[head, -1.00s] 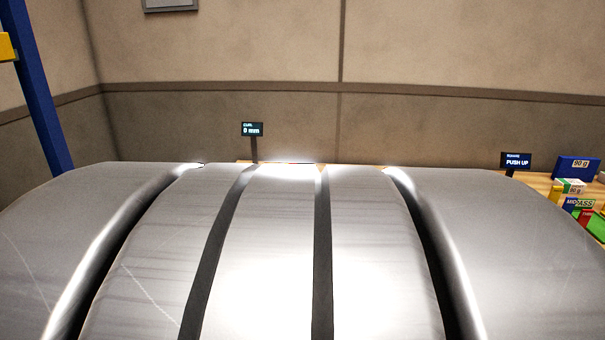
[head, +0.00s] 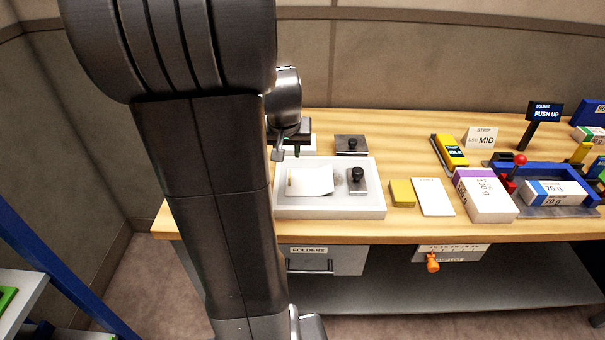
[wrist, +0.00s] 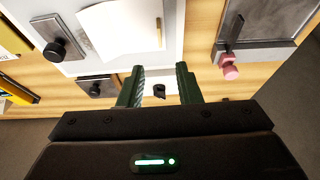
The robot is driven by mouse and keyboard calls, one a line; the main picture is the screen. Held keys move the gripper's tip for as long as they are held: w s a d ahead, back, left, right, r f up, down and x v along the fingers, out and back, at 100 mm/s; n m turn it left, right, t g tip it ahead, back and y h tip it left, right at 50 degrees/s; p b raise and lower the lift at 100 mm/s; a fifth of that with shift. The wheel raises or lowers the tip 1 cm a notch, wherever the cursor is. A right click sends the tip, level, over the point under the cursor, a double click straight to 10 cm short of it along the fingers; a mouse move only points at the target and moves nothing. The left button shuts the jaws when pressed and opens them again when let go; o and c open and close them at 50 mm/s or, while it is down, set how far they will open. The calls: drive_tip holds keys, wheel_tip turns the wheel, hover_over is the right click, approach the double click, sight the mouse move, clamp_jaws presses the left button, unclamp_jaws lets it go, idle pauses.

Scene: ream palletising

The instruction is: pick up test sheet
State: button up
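A white sheet (head: 310,180), seemingly the test sheet, lies in a shallow white tray (head: 330,211) on the bench. It also shows in the wrist view (wrist: 122,28), with one edge curled or folded and a thin tan strip near it. My gripper (wrist: 159,76) is open, with two dark green fingers apart and nothing held between them. In the head view my gripper (head: 288,148) is near the tray's back left corner, partly hidden by my arm. The sheet lies apart from the fingers.
A dark block with a black knob (head: 357,181) sits in the tray's right part; another (head: 350,144) stands behind. Right of the tray are a yellow pad (head: 402,193), a white pad (head: 433,197) and a purple-and-white ream (head: 486,195). A pink-tipped lever (wrist: 230,66) is beside my gripper.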

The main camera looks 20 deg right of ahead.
hover_over(290, 172)
drive_tip(key=s, duration=0.2)
drive_tip(key=f, duration=0.5)
drive_tip(key=shift+s+a, duration=0.15)
drive_tip(key=shift+a, duration=0.25)
drive_tip(key=shift+p+x, duration=0.75)
drive_tip(key=shift+x, duration=1.9)
drive_tip(key=shift+s, duration=0.15)
drive_tip(key=shift+c, duration=0.4)
clamp_jaws()
